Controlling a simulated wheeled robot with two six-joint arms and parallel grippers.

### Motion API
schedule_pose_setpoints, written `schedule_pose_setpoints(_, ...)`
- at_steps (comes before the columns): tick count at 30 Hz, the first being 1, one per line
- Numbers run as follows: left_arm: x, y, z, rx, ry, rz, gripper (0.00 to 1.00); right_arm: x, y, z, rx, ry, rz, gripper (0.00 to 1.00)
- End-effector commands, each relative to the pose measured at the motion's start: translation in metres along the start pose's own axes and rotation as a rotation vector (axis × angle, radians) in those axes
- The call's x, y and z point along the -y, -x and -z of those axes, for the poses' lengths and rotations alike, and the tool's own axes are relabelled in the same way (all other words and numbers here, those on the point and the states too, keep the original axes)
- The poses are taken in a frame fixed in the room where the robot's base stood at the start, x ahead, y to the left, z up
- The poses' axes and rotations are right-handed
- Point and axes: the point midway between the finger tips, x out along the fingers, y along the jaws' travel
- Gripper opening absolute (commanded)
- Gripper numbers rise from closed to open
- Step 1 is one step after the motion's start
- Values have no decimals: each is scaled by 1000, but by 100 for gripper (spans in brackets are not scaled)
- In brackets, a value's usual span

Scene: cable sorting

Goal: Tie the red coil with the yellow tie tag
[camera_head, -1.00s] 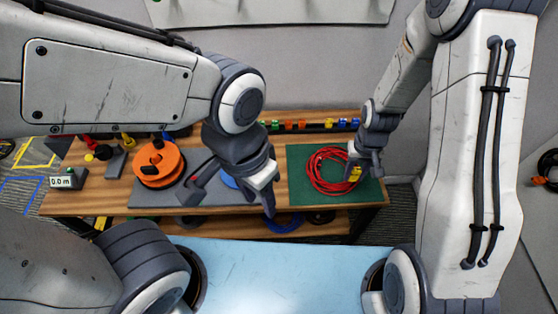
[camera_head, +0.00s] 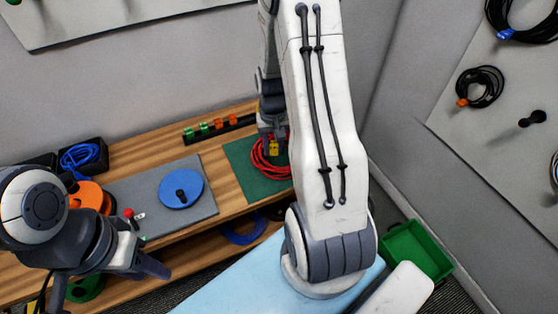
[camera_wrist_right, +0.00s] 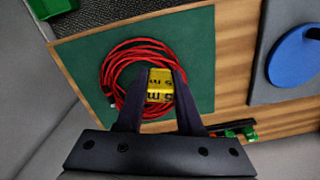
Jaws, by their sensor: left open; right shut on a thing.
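The red coil (camera_head: 258,163) lies on the green mat (camera_head: 238,151) on the wooden bench, partly hidden by my right arm. It shows more fully in the right wrist view (camera_wrist_right: 112,72). The yellow tie tag (camera_wrist_right: 160,84), printed with "5 m", is at the coil's edge, between the fingers of my right gripper (camera_wrist_right: 157,92). In the head view the tag (camera_head: 273,148) shows just below the right gripper (camera_head: 272,137). I cannot tell whether the tag wraps the strands. My left gripper (camera_head: 150,264) is open and empty, in front of the bench at lower left.
A blue disc (camera_head: 181,188) sits on a grey mat left of the green one. A rail with green and orange tags (camera_head: 212,127) lies at the back. A green bin (camera_head: 415,250) stands at right. Cable coils (camera_head: 480,87) hang on the right wall board.

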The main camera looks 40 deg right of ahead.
Motion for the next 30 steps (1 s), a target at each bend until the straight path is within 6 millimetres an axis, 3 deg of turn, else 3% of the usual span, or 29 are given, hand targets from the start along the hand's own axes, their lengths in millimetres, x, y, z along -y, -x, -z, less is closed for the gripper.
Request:
schedule_pose_setpoints(1, 1, -14, 0, -1, 0, 0, 44, -11, -11, 4, -3, -36, 0, 0)
schedule_pose_setpoints(6, 1, -20, -1, -1, 0, 0, 44, -24, -12, 6, 0, -83, 0, 0)
schedule_pose_setpoints(14, 2, -28, -1, -1, 0, 0, 44, -23, -21, 6, 0, -82, 0, 0)
schedule_pose_setpoints(30, 5, -68, -3, -1, 0, 0, 44, -22, -64, 6, 0, -80, 0, 0)
